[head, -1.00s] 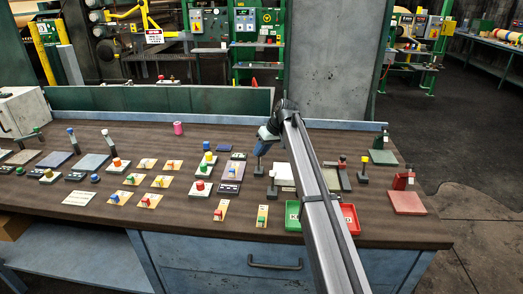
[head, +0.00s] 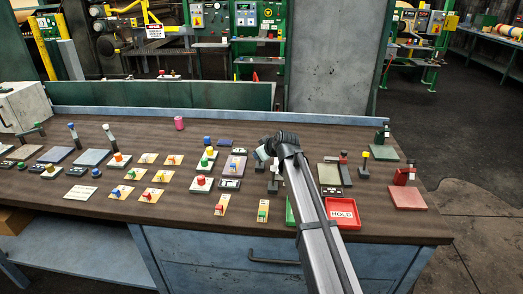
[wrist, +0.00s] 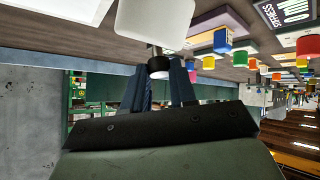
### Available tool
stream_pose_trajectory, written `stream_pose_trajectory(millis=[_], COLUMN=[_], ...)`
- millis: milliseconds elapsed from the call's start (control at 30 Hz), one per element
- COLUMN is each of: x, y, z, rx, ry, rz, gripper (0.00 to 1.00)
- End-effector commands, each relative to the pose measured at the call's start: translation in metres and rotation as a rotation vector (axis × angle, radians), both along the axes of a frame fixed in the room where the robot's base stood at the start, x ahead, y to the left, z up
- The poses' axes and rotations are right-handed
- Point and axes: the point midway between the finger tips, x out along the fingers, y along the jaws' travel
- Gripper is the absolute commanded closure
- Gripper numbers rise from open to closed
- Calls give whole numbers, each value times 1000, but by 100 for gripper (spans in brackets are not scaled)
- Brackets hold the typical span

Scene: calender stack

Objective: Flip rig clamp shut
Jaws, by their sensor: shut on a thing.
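My gripper (head: 264,155) is at the middle right of the bench, low over the surface, with the arm reaching in from the front. In the wrist view its two blue fingers (wrist: 162,85) are closed around a dark-collared piece (wrist: 159,66) just below a pale white block (wrist: 155,22). Whether these two join is unclear. I cannot tell which fixture is the rig clamp. Candidates at the right are a red upright clamp (head: 402,177) on a pink plate and a green one (head: 384,134) on a green plate. Upright levers (head: 108,134) also stand at the left.
A red tray marked HOLD (head: 342,212) lies at the front right, and a green tray (head: 290,211) is partly hidden by my arm. Several coloured knobs and small switch cards (head: 158,177) fill the middle. A yellow-topped post (head: 365,155) stands right of my gripper.

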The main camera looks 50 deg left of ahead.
Motion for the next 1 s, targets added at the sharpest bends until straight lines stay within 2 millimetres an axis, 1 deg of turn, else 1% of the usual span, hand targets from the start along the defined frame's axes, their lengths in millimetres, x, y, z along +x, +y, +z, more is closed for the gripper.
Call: stream_pose_trajectory(millis=[300,800,833,1000], x=[-8,-10,-10,-9], y=[-8,-9,-9,-9], z=[-6,-8,-8,-7], rx=[-6,-8,-8,-7], ry=[5,8,8,7], rz=[1,2,2,2], gripper=[100,100,71,55])
